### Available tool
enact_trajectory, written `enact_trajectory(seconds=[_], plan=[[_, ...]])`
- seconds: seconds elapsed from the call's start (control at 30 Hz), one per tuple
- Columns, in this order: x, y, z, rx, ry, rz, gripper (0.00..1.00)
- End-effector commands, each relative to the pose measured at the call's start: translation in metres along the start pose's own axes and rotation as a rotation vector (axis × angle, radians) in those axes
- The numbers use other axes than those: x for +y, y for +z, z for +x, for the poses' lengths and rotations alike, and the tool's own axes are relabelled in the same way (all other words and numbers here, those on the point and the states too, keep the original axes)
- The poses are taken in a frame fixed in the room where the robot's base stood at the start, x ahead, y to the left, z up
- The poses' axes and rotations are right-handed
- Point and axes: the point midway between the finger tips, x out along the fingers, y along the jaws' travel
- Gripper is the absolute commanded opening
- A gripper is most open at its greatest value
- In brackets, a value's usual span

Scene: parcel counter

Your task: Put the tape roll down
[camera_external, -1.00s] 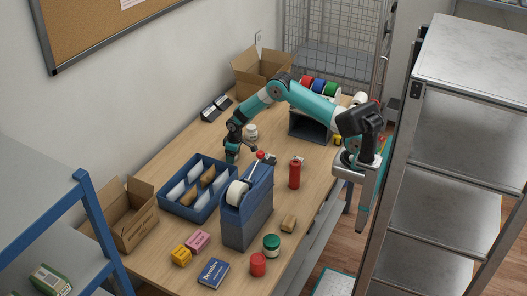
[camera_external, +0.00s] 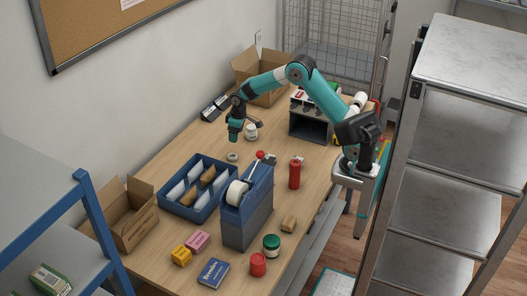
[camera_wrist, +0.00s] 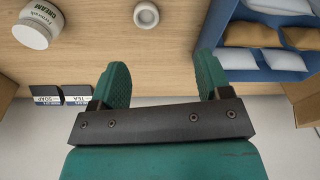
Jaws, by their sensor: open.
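The tape roll (camera_external: 232,157) is a small white ring lying flat on the wooden counter (camera_external: 183,147), just behind the blue divided tray. It also shows in the wrist view (camera_wrist: 146,15), apart from the fingers and beyond their tips. My gripper (camera_external: 234,136) is above the counter, over and a little behind the roll. In the wrist view my gripper (camera_wrist: 164,75) has its two green fingers spread wide, with only bare wood between them.
The blue tray (camera_external: 187,211) holds several white and brown packets. A cream jar (camera_wrist: 37,25) stands near my gripper. A blue tape dispenser (camera_external: 248,207), a red bottle (camera_external: 295,174) and a grey open box (camera_external: 311,126) stand to the right. Bare counter lies left of my gripper.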

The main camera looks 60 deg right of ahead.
Motion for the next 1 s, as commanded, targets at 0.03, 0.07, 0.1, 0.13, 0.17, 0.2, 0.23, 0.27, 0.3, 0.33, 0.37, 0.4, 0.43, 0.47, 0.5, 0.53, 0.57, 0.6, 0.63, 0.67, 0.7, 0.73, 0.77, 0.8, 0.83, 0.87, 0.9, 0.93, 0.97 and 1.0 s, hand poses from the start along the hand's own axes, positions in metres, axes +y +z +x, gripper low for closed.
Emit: enact_trajectory(seconds=[0.03, 0.07, 0.1, 0.13, 0.17, 0.2, 0.23, 0.27, 0.3, 0.33, 0.37, 0.4, 0.43, 0.47, 0.5, 0.53, 0.57, 0.6, 0.63, 0.67, 0.7, 0.73, 0.77, 0.8, 0.83, 0.87, 0.9, 0.93, 0.97, 1.0], plan=[[-0.019, 0.009, -0.022, 0.012, -0.018, -0.025, 0.71], [-0.032, 0.016, -0.035, 0.017, -0.034, -0.042, 0.71], [-0.051, 0.030, -0.053, 0.022, -0.057, -0.067, 0.71], [-0.066, 0.043, -0.067, 0.026, -0.076, -0.087, 0.71], [-0.082, 0.057, -0.080, 0.030, -0.096, -0.107, 0.71], [-0.102, 0.078, -0.097, 0.034, -0.123, -0.137, 0.71], [-0.116, 0.095, -0.108, 0.036, -0.144, -0.158, 0.71], [-0.130, 0.113, -0.118, 0.037, -0.165, -0.179, 0.71], [-0.147, 0.137, -0.131, 0.039, -0.191, -0.207, 0.71], [-0.158, 0.156, -0.138, 0.039, -0.210, -0.226, 0.71], [-0.168, 0.174, -0.144, 0.038, -0.228, -0.245, 0.71], [-0.180, 0.197, -0.151, 0.037, -0.250, -0.268, 0.71], [-0.187, 0.213, -0.155, 0.036, -0.266, -0.285, 0.71], [-0.194, 0.228, -0.158, 0.035, -0.280, -0.299, 0.71], [-0.201, 0.246, -0.161, 0.032, -0.297, -0.316, 0.71], [-0.205, 0.258, -0.162, 0.030, -0.307, -0.327, 0.71], [-0.209, 0.268, -0.163, 0.029, -0.317, -0.336, 0.71], [-0.213, 0.278, -0.164, 0.027, -0.326, -0.346, 0.71], [-0.215, 0.285, -0.165, 0.027, -0.332, -0.353, 0.71], [-0.216, 0.290, -0.165, 0.025, -0.337, -0.357, 0.71], [-0.218, 0.294, -0.165, 0.025, -0.341, -0.361, 0.71], [-0.218, 0.296, -0.165, 0.024, -0.343, -0.362, 0.71], [-0.219, 0.297, -0.165, 0.023, -0.344, -0.363, 0.71], [-0.219, 0.298, -0.165, 0.022, -0.345, -0.363, 0.71], [-0.219, 0.298, -0.165, 0.022, -0.345, -0.363, 0.71], [-0.219, 0.297, -0.165, 0.022, -0.344, -0.363, 0.71], [-0.219, 0.297, -0.165, 0.022, -0.344, -0.362, 0.71], [-0.219, 0.297, -0.165, 0.022, -0.344, -0.362, 0.71], [-0.219, 0.297, -0.165, 0.022, -0.344, -0.362, 0.71], [-0.219, 0.297, -0.166, 0.022, -0.344, -0.362, 0.71]])
